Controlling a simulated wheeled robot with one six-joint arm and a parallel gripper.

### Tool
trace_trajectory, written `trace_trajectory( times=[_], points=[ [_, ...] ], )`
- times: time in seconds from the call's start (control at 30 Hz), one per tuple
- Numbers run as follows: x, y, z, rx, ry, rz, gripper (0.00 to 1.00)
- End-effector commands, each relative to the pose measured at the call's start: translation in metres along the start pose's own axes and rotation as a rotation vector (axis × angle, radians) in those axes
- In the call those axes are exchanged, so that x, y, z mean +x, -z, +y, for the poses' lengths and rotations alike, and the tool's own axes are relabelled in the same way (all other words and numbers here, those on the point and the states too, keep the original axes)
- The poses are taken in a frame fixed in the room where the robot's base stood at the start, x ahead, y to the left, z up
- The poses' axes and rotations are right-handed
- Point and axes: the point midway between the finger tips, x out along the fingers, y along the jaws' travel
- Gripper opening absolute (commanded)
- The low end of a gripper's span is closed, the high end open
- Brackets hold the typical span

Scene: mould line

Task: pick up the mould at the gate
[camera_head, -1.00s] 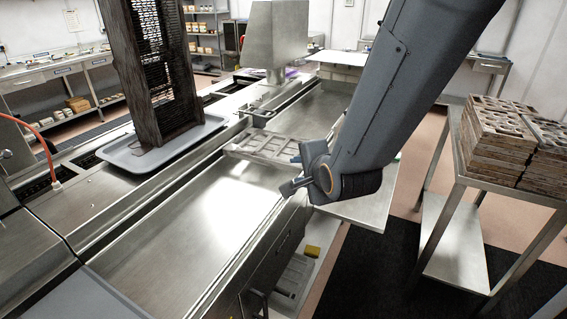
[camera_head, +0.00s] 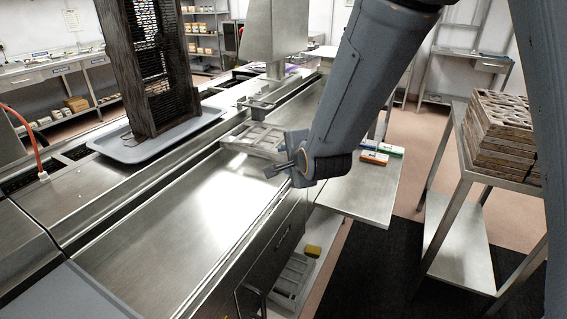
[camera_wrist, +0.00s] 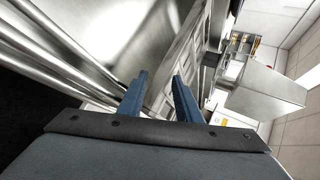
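The mould (camera_head: 250,134) is a flat, pale grey tray with several hollows. It lies across the steel channel of the line, beyond the bare steel surface, and my arm and gripper hide its right end. In the wrist view the mould (camera_wrist: 178,58) shows as a pale framed strip beyond the fingertips. My gripper (camera_head: 280,170) is at the near right edge of the mould, above the channel's right side. In the wrist view both blue fingers of my gripper (camera_wrist: 160,77) stand apart with nothing held between them. I cannot tell whether a finger touches the mould.
A metal housing (camera_head: 273,40) stands over the line beyond the mould. A grey tray (camera_head: 185,132) holding a tall dark rack is on the left. A side shelf (camera_head: 368,190) with coloured blocks and a cart (camera_head: 505,178) of stacked moulds are on the right.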

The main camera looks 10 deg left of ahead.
Motion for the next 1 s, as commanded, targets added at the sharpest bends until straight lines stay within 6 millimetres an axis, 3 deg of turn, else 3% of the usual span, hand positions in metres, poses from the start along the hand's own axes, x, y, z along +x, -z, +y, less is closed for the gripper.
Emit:
trace_trajectory(
  times=[0.37,0.73,1.0],
  points=[
    [0.004,0.0,-0.001,0.0,0.001,0.0,0.31],
    [0.004,0.0,0.0,0.0,0.0,0.0,0.01],
    [-0.003,0.0,-0.012,-0.001,0.004,0.0,0.0]
  ],
)
